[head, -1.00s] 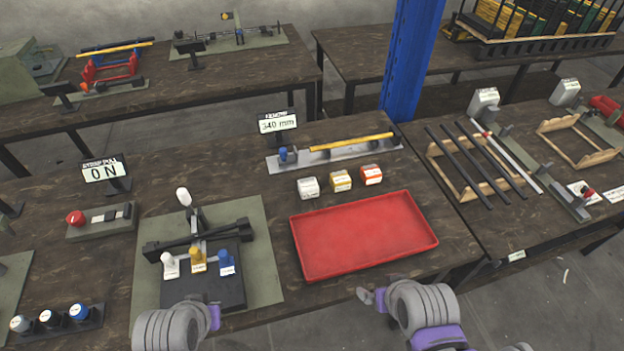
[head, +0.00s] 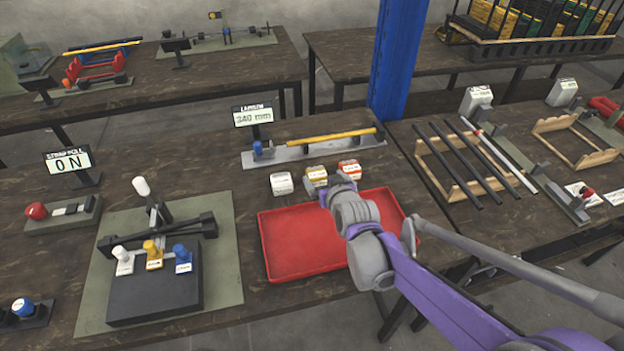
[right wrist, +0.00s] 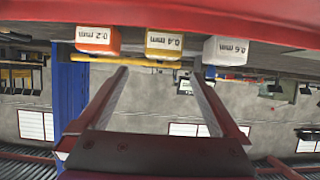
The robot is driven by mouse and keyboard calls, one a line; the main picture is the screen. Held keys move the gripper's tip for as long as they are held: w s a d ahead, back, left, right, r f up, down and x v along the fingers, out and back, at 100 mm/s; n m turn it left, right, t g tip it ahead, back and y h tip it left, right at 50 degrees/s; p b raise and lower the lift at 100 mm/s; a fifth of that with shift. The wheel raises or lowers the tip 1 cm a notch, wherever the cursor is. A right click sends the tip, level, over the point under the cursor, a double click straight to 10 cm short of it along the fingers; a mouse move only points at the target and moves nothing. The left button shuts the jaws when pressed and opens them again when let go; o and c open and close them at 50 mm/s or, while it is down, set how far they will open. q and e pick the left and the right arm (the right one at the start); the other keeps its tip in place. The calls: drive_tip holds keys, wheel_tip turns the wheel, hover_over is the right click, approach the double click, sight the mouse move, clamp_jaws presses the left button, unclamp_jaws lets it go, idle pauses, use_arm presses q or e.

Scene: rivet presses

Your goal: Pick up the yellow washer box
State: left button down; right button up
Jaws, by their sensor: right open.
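The yellow washer box (head: 316,176) stands on the dark workbench behind the red tray, between a white box (head: 281,183) and an orange-red box (head: 350,169). In the right wrist view, which is upside down, the yellow box (right wrist: 164,43) is labelled 0.4 mm, with the orange box (right wrist: 97,40) and the white box (right wrist: 226,49) on either side. My right gripper (right wrist: 161,78) is open and empty, its two fingers pointing toward the yellow box from the tray side. In the head view my right wrist hides most of the fingers. My left gripper is not in view.
The red tray (head: 283,255) lies below my right arm, in front of the boxes. Behind the boxes a grey rail (head: 290,155) carries a yellow rod. A lever press (head: 155,285) stands left, and a wooden rack with dark rods (head: 463,170) stands right.

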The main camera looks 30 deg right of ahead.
sight(317, 173)
drive_tip(key=x, duration=0.2)
drive_tip(key=shift+w+d+f, duration=0.1)
drive_tip(key=shift+w+f, duration=0.05)
drive_tip(key=shift+w, duration=0.1)
drive_tip(key=x, duration=0.2)
drive_tip(key=b+x, duration=0.1)
drive_tip(key=x, duration=0.2)
drive_tip(key=shift+a+f, duration=0.25)
drive_tip(key=shift+f, duration=0.05)
drive_tip(key=shift+s, duration=0.1)
drive_tip(key=c, duration=1.5)
